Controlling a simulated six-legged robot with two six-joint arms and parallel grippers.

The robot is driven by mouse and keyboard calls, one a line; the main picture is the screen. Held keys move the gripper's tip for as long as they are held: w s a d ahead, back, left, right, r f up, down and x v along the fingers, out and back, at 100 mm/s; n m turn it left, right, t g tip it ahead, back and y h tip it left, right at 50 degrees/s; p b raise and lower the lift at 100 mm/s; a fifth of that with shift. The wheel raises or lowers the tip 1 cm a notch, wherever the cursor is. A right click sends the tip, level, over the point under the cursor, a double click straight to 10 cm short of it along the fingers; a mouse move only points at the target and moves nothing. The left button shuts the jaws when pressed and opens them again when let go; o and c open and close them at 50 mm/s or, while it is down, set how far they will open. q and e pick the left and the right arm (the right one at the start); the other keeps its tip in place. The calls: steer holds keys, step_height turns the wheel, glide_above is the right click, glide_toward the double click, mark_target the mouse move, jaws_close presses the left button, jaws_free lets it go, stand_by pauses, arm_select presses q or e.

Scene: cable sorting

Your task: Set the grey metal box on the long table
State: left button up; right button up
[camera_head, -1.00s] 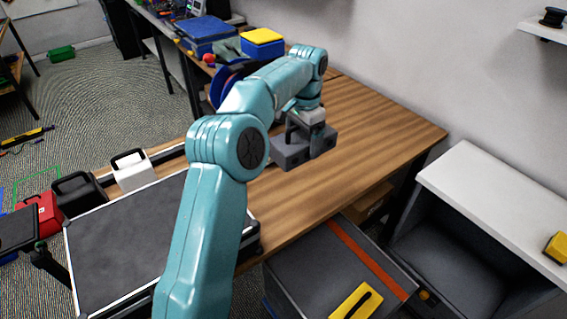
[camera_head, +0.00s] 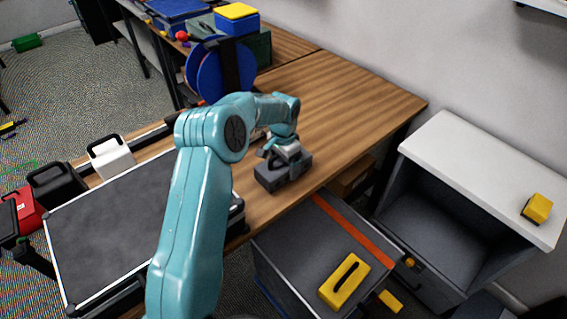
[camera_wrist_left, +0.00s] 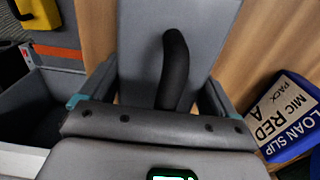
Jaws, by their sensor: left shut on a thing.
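The grey metal box (camera_head: 283,176) is at the front edge of the long wooden table (camera_head: 345,95), low over its top. I cannot tell whether its underside touches the wood. My left gripper (camera_head: 284,151) is above the box and shut on it. In the left wrist view the grey box (camera_wrist_left: 205,30) fills the upper middle, with its black handle (camera_wrist_left: 174,65) between the fingers of my left gripper (camera_wrist_left: 160,95). My right gripper is not in view.
A blue cable reel (camera_head: 207,75) and a blue box with yellow lid (camera_head: 237,17) stand at the table's far left. A grey case with orange stripe (camera_head: 315,250) is below the front edge. The table's right part is clear. A white label (camera_wrist_left: 290,110) shows in the wrist view.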

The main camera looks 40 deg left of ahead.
arm_select(q)
steer(key=shift+f, duration=0.1)
steer(key=shift+f, duration=0.15)
steer(key=o, duration=1.4)
step_height(320, 180, up, 12)
steer(key=shift+r, duration=0.2)
steer(key=shift+s+d+f, duration=0.1)
